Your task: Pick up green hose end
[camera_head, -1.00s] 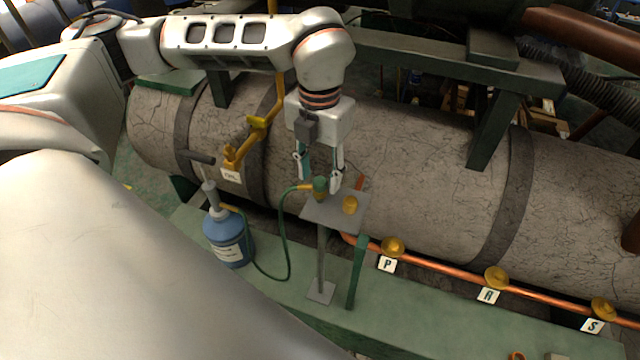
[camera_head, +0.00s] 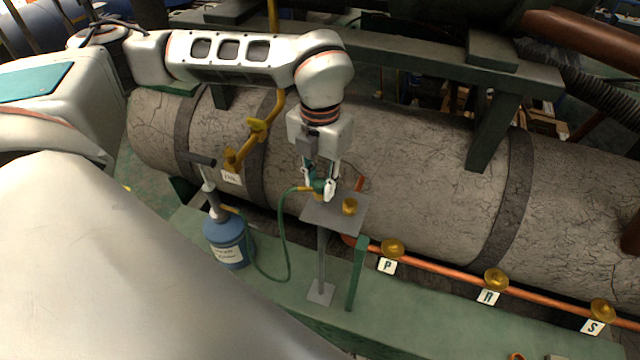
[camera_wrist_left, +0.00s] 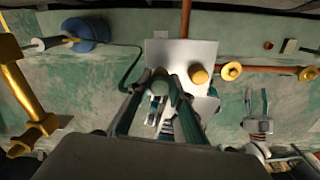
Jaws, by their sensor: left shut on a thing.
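The green hose end (camera_head: 318,185) sits at the top of the small grey stand plate (camera_head: 330,214), near its left back corner. Its green hose (camera_head: 283,235) loops down to the blue bottle. My left gripper (camera_head: 322,187) points down over the plate and is shut on the hose end, which its fingers partly hide. In the left wrist view the round green top of the hose end (camera_wrist_left: 159,82) shows between the two dark fingers. The hose end is still at about plate height; I cannot tell whether it touches the plate. My right gripper does not show.
A brass cap (camera_head: 349,206) stands on the plate close to the right of my left gripper. The blue bottle (camera_head: 228,242) with its pump stands left. A yellow valve pipe (camera_head: 257,130) rises behind. A copper pipe (camera_head: 440,264) with brass valves runs right. The cracked tank lies behind.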

